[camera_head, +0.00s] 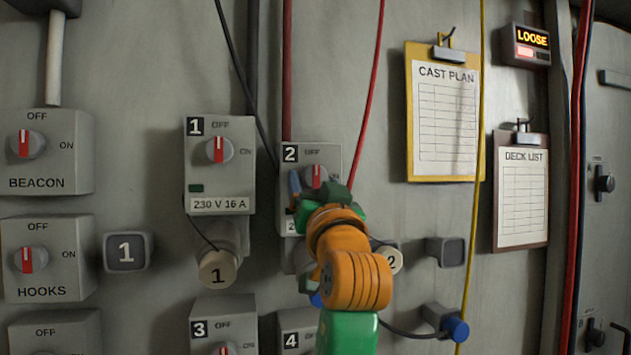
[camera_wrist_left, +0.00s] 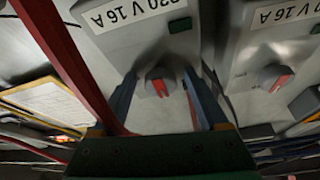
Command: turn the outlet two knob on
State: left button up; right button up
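The outlet two knob (camera_head: 316,174) is round and grey with a red pointer, on the grey box marked 2 (camera_head: 290,153). Its pointer stands upright, toward OFF. My left gripper (camera_head: 313,188) is in front of the lower part of this box and hides some of it. In the left wrist view, which sees the box upside down, the knob (camera_wrist_left: 158,81) shows between two spread blue fingers (camera_wrist_left: 157,90), with gaps at both sides. The gripper is open; I cannot tell how far the fingertips are from the panel. My right gripper is not in view.
Outlet one box (camera_head: 220,185) is close at left, its knob also at OFF. Boxes 3 (camera_head: 225,305) and 4 (camera_head: 295,320) are below. A plug marked 2 (camera_head: 391,260) is at lower right. Red (camera_head: 372,85) and yellow cables hang to the right.

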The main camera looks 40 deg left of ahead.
pick_arm(q)
jog(key=shift+s+d, duration=0.15)
jog(key=shift+d, duration=0.05)
jog(key=c, duration=0.7)
jog(key=shift+r, duration=0.1)
grip_shut()
